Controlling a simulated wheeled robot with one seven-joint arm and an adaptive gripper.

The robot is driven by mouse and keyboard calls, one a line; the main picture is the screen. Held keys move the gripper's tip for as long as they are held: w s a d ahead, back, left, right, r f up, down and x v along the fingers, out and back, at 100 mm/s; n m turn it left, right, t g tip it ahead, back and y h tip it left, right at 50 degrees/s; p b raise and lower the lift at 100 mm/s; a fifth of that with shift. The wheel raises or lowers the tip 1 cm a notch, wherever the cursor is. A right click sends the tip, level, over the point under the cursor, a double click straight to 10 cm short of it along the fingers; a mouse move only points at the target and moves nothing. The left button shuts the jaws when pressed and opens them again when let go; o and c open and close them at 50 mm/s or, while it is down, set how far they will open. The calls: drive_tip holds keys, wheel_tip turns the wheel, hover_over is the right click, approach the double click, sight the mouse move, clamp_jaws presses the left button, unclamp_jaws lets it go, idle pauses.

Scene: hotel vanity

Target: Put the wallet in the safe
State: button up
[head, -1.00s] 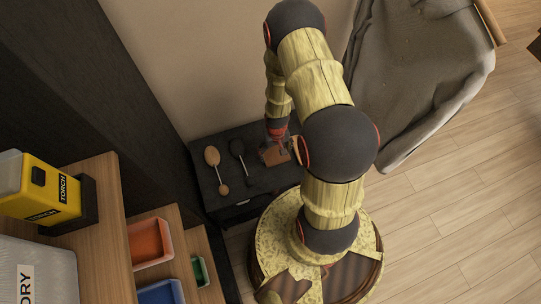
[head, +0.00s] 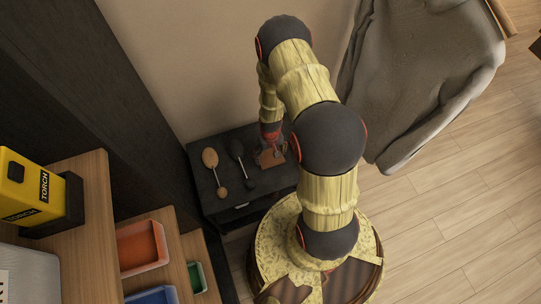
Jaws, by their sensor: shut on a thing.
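The wallet (head: 272,158) is a small flat brown piece at the right part of the dark cabinet's top. My gripper (head: 272,148) is shut on it, with the fingers pointing down; the fingertips are small and partly hidden by the wrist. I cannot tell whether the wallet rests on the top or is held just above it. No safe can be clearly made out in this view.
On the dark cabinet (head: 205,195), left of the wallet, lie a brown spoon-shaped item (head: 210,158) and a black one (head: 237,150). Wooden shelves at left hold a yellow torch box (head: 28,190) and a red tray (head: 141,247). Grey cloth hangs at right.

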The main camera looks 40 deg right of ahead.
drive_tip(key=o, duration=0.7)
drive_tip(key=shift+f, duration=0.15)
drive_tip(key=o, duration=0.4)
drive_tip(key=shift+o, duration=0.2)
